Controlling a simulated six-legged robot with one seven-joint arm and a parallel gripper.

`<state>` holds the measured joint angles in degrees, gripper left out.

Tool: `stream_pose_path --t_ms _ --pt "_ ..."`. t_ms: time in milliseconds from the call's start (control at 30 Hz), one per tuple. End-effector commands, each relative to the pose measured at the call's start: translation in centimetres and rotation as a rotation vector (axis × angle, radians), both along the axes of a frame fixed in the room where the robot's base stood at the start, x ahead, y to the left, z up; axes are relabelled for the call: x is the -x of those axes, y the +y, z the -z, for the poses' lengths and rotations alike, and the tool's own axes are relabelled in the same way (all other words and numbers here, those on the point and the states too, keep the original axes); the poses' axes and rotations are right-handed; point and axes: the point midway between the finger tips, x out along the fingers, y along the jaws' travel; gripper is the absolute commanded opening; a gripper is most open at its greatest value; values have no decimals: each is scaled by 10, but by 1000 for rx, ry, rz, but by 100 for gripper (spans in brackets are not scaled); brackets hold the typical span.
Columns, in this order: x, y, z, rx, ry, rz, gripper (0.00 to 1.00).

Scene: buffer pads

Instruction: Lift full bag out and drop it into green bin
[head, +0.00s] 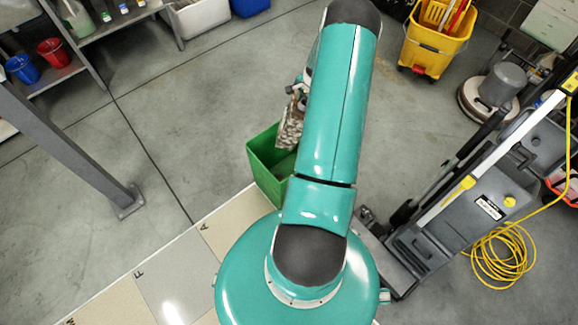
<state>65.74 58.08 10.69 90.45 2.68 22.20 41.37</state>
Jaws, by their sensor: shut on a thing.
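The green bin (262,163) stands on the floor just left of my arm in the head view, partly hidden behind it. A patterned, greyish-brown bag (288,133) hangs at the bin's upper edge. My gripper (297,92) is mostly hidden behind my arm, shut on the top of the bag. The bag's lower end overlaps the bin opening in the picture. I cannot tell whether it is inside the bin or above it.
An upright floor machine (440,230) with a coiled yellow cable (500,258) stands at right. A yellow mop bucket (430,45) is at the back. A grey post (75,150) stands at left. The floor between post and bin is clear.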

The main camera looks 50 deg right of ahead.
Motion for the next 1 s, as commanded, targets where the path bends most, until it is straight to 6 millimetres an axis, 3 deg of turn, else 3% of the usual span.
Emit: stream_pose_path --t_ms 433,867,900,1000 --pt "-1 -1 44 2 -2 -1 0" --pt "-1 -1 52 3 -1 -1 0" --pt "-1 -1 52 3 -1 -1 41" --pt "-1 -1 52 3 -1 -1 61"
